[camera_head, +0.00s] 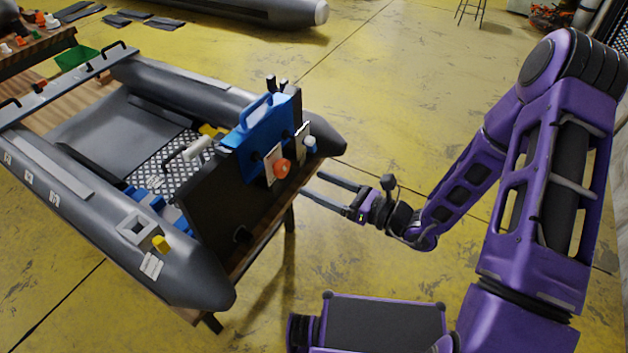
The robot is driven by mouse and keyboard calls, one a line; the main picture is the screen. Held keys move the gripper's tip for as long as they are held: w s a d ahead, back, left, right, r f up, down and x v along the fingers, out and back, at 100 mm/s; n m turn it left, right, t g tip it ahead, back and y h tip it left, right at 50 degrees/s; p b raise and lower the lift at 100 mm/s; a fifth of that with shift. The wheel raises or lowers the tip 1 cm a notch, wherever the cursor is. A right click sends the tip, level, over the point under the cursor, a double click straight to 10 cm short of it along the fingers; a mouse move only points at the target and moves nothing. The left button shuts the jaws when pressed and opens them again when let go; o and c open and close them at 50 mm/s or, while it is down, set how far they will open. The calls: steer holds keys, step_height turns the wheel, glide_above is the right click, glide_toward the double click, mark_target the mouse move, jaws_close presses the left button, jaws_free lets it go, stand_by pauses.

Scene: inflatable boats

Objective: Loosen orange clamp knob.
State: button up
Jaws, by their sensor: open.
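The orange clamp knob (281,168) sticks out from the outer face of the dark transom board (222,190) at the boat's near end. It sits on a pale plate below the blue motor bracket (260,135), which has a handle on top. My gripper (318,187) is open, with its two long fingers pointing left toward the transom. The fingertips are to the right of and slightly below the knob, apart from it. Nothing shows between the fingers.
The grey inflatable boat (175,266) rests on a wooden-topped table. A second, whitish knob (309,144) sits right of the orange one. A green bin (76,58) and a bench with small parts are at the upper left.

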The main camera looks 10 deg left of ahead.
mark_target(285, 170)
steer(key=b+x, duration=0.1)
steer(key=x, duration=0.7)
steer(key=shift+w+a, duration=0.1)
steer(key=shift+a, duration=0.1)
steer(key=shift+w+a+r+m+p, duration=0.15)
steer(key=shift+a+r+m+p, duration=0.1)
steer(key=shift+m+p, duration=0.15)
steer(key=m+p, duration=0.1)
steer(key=m, duration=0.3)
steer(key=shift+f+p, duration=0.1)
steer(key=shift+p, duration=0.2)
steer(key=m+p, duration=0.1)
steer(key=m, duration=0.4)
steer(key=shift+d+m, duration=0.1)
steer(key=shift+m, duration=0.3)
steer(key=shift+r+m+p, duration=0.25)
steer(key=shift+m+p, duration=0.65)
steer(key=shift+p, duration=0.15)
steer(key=shift+m+p, duration=0.55)
steer(key=shift+m, duration=0.15)
steer(key=m, duration=0.3)
steer(key=shift+f, duration=0.4)
steer(key=m, duration=1.2)
steer(key=shift+m, duration=0.3)
